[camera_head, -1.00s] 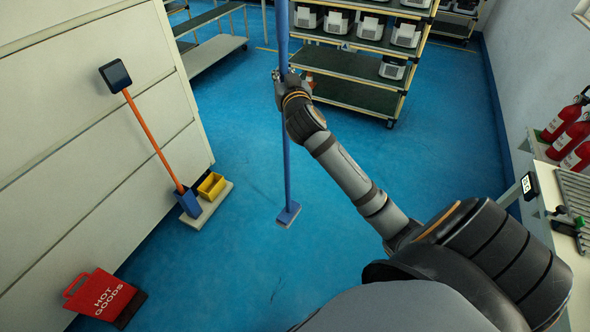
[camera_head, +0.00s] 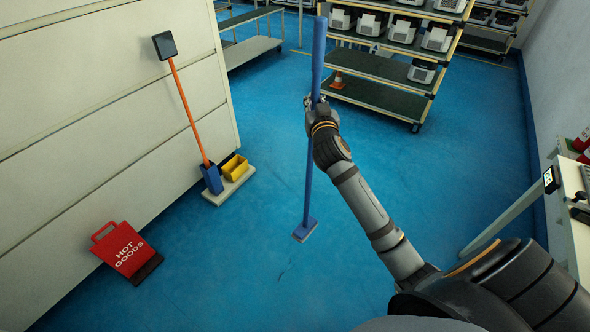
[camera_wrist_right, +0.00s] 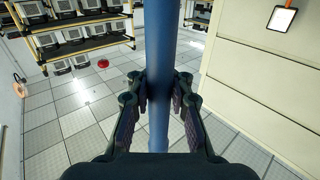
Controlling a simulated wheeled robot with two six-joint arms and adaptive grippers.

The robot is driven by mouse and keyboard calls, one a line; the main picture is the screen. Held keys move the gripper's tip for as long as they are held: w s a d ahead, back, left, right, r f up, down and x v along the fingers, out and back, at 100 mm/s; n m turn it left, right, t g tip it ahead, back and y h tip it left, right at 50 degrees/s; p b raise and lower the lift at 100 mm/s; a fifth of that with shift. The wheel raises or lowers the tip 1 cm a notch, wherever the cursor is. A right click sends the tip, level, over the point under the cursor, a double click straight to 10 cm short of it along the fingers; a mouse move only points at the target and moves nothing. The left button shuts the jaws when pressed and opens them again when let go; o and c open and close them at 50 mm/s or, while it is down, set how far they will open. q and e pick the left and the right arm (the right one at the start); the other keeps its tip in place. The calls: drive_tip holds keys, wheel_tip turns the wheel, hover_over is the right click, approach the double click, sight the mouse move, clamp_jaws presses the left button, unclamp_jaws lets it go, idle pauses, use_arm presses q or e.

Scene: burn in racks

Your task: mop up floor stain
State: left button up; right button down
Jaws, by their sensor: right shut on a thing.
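A blue mop (camera_head: 311,150) stands nearly upright, its pole tilted slightly. My right gripper (camera_head: 318,103) is shut on the pole, and the right wrist view shows both fingers around the blue pole (camera_wrist_right: 161,90). The mop's flat head (camera_head: 304,230), blue on top with a grey pad, is at or just above the blue floor; I cannot tell whether it touches. A small dark mark (camera_head: 281,274) lies on the floor below and left of the mop head. It may be the stain. My left gripper is not in view.
An orange-handled tool (camera_head: 188,110) leans in a blue holder beside a yellow bin (camera_head: 235,167) at the left wall. Shelving (camera_head: 385,70) is behind, a table (camera_head: 560,220) at right. The middle floor is clear.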

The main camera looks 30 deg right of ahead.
sight(310, 166)
use_arm(q)
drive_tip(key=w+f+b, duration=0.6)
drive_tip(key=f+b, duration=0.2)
drive_tip(key=b, duration=0.2)
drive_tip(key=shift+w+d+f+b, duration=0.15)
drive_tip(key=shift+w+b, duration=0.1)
drive_tip(key=shift+b, duration=0.05)
use_arm(e)
drive_tip(key=a+f, duration=0.2)
drive_tip(key=f, duration=0.8)
drive_tip(key=w+a+f+n+y, duration=0.1)
drive_tip(key=a+f, duration=0.2)
drive_tip(key=f, duration=0.8)
drive_tip(key=shift+w+a+t, duration=0.2)
drive_tip(key=shift+t, duration=0.1)
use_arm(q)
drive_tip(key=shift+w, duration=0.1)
use_arm(e)
drive_tip(key=shift+f, duration=0.1)
